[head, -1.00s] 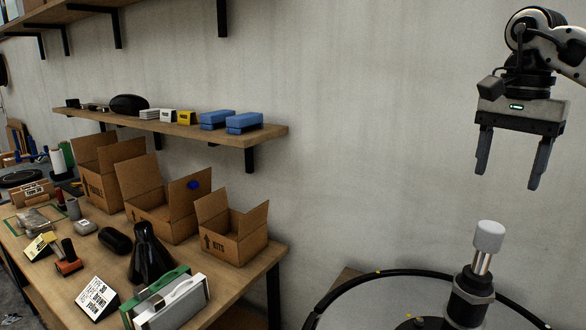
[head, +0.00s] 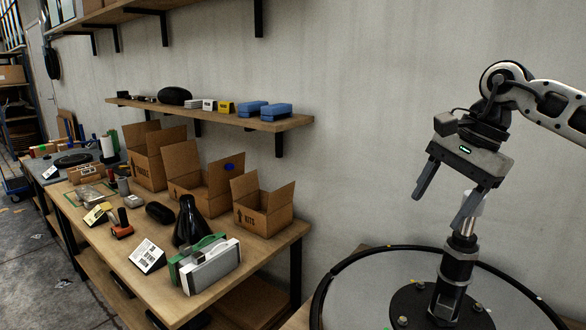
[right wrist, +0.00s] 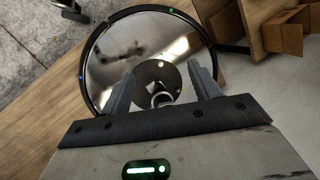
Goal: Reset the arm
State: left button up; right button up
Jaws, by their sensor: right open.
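My right gripper (head: 442,210) is open and empty. It hangs tilted above the round grey disc with a black rim (head: 350,275). An upright metal post (head: 460,250) with a pale cap stands on a bolted black plate on the disc. In the head view, one finger partly covers the pale cap; I cannot tell whether they touch. In the right wrist view, the gripper (right wrist: 160,80) points down at the disc (right wrist: 125,50), and a ring-like post top (right wrist: 162,98) shows between the open fingers. My left gripper is not in view.
A wooden workbench (head: 270,250) at left holds open cardboard boxes (head: 265,207), a black flask-shaped object (head: 187,225) and a green-and-silver case (head: 212,265). A wall shelf (head: 290,124) holds blue blocks (head: 275,110). The wall between shelf and gripper is bare.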

jog(key=a+f+y, duration=0.3)
jog(key=a+f, duration=0.1)
jog(key=a, duration=0.7)
jog(key=s+a+r+m+t+y, duration=0.1)
jog(key=s+a+m+y, duration=0.1)
jog(key=a+m+y, duration=0.55)
jog(key=s+a+r+m+t+y, duration=0.1)
jog(key=s+a+m+y, duration=0.3)
jog(key=a, duration=0.7)
jog(key=d+f+n+t+h, duration=0.6)
jog(key=d+f+n+h, duration=0.2)
jog(key=n, duration=1)
jog(key=d+f+n+t+h, duration=0.6)
jog(key=d+f+n+h, duration=0.2)
jog(key=n, duration=0.9)
jog(key=s+d+f+m+g+h, duration=0.1)
jog(key=s+d+f+m+g, duration=0.3)
jog(key=s, duration=0.4)
jog(key=s+d+f+m+g, duration=0.1)
jog(key=s+f+m+g, duration=0.25)
jog(key=s+f, duration=0.3)
jog(key=s+d+f+m+g+h, duration=0.1)
jog(key=s+d+f+m+g, duration=0.2)
jog(key=s, duration=0.6)
jog(key=w+a+f+n+t+y, duration=0.1)
jog(key=w+a+f+t, duration=0.4)
jog(key=f, duration=0.6)
jog(key=shift+w+y, duration=0.7)
jog(key=shift+y, duration=0.05)
